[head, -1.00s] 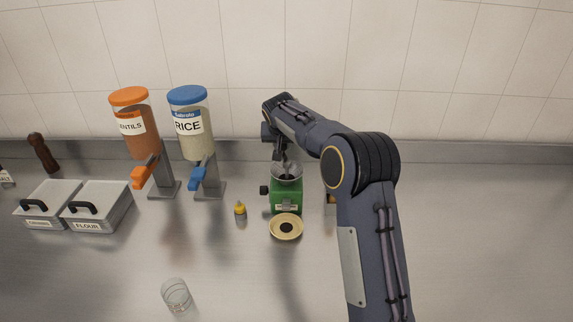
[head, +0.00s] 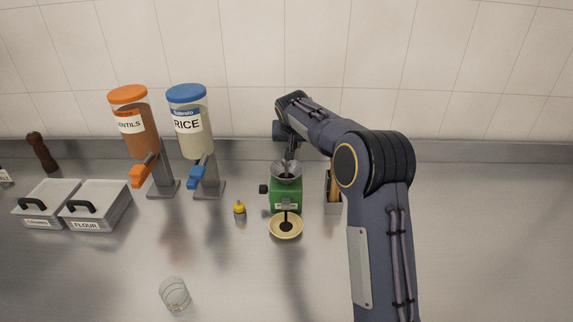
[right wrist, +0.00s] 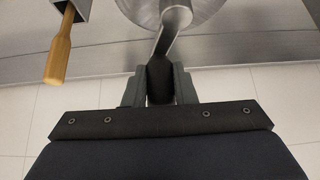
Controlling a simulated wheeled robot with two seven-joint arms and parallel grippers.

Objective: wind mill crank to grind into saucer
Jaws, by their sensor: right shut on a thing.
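The green mill (head: 286,197) stands on the counter with a grey metal hopper (head: 287,170) on top and a dark knob on its left side. The tan saucer (head: 274,230) sits right in front of the mill; dark ground matter lies in its middle, and a dark stream shows between the mill and the saucer. My right gripper (right wrist: 160,82) is shut on the dark grip of the mill crank (right wrist: 172,38), above the hopper. In the head view the fingers are small and partly hidden at the hopper. My left gripper is not in view.
A box (head: 333,195) with a wooden handle (right wrist: 60,52) stands close right of the mill. A small yellow bottle (head: 239,211) is left of it. Rice (head: 190,122) and lentil (head: 134,122) dispensers stand further left. A glass (head: 174,294) is in front.

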